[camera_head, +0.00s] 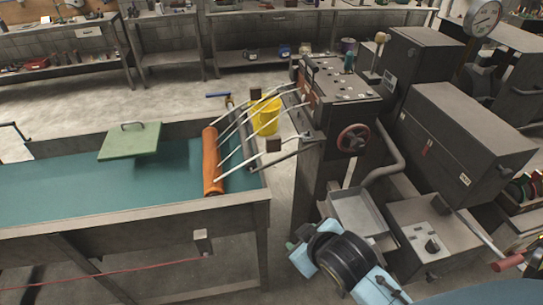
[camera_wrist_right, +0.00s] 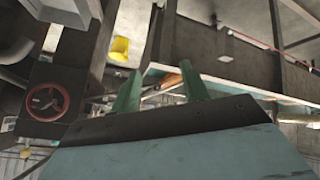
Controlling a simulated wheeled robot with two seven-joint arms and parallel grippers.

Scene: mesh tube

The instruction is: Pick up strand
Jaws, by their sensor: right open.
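Several thin pale strands (camera_head: 238,150) run from the dark machine (camera_head: 345,95) down to an orange roller (camera_head: 211,160) at the right end of a teal-bedded trough (camera_head: 90,190). My right arm comes in at the bottom of the head view, below the machine. In the right wrist view my right gripper (camera_wrist_right: 160,88) shows two green fingers standing apart, with no strand clearly between them. Part of the orange roller shows behind the fingers; the strands there are small and hard to make out. My left gripper is not in view.
A green plate with a handle (camera_head: 130,141) lies on the trough's far side. A yellow bucket (camera_head: 266,120) stands on the floor behind the strands. A red handwheel (camera_head: 353,138) juts from the machine's front. A metal tray (camera_head: 358,213) sits below it. Workbenches line the back wall.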

